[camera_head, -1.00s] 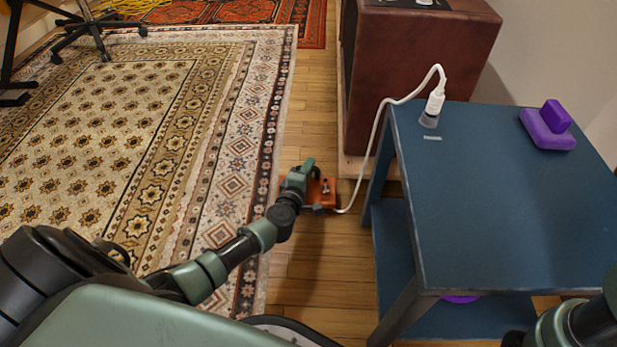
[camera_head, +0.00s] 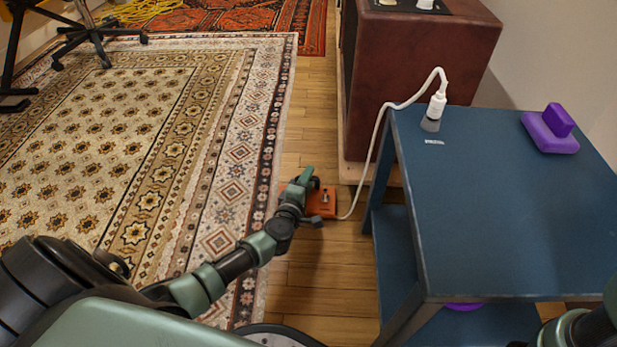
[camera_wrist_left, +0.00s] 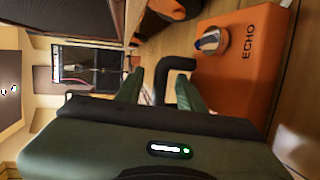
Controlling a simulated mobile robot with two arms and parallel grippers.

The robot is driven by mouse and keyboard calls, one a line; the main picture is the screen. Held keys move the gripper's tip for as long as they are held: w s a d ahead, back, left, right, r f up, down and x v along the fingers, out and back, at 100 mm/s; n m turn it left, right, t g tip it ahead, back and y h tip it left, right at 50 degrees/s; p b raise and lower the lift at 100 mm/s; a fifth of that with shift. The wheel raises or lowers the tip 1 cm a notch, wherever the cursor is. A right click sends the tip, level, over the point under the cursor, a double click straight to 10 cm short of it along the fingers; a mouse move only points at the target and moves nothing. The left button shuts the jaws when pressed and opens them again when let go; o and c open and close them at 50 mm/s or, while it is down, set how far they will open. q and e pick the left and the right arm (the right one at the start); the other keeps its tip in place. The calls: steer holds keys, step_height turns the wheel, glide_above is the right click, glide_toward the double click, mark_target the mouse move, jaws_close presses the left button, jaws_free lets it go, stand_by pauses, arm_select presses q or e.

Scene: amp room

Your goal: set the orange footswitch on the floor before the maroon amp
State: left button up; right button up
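The orange footswitch (camera_head: 323,202) lies low over the wood floor in front of the maroon amp (camera_head: 425,75), by the rug's edge. In the left wrist view the footswitch (camera_wrist_left: 235,70) shows a silver knob, the word ECHO and a black handle on its side. My left gripper (camera_head: 308,198) is at the footswitch's left end. Its fingers (camera_wrist_left: 158,92) are apart, with a bar of the black handle between them and gaps visible. Whether the footswitch rests fully on the floor is hard to tell. My right gripper is out of view; only part of that arm shows.
A blue side table (camera_head: 510,210) stands right of the footswitch. A white cable (camera_head: 376,140) runs from a plug on the table down to the footswitch. A purple object (camera_head: 551,130) sits on the table. The patterned rug (camera_head: 120,130) covers the left; bare wood floor lies between.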

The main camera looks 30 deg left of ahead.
arm_select(q)
steer(key=p+v, duration=0.4)
steer(key=v, duration=0.7)
steer(key=shift+p, duration=0.4)
steer(key=shift+r, duration=0.1)
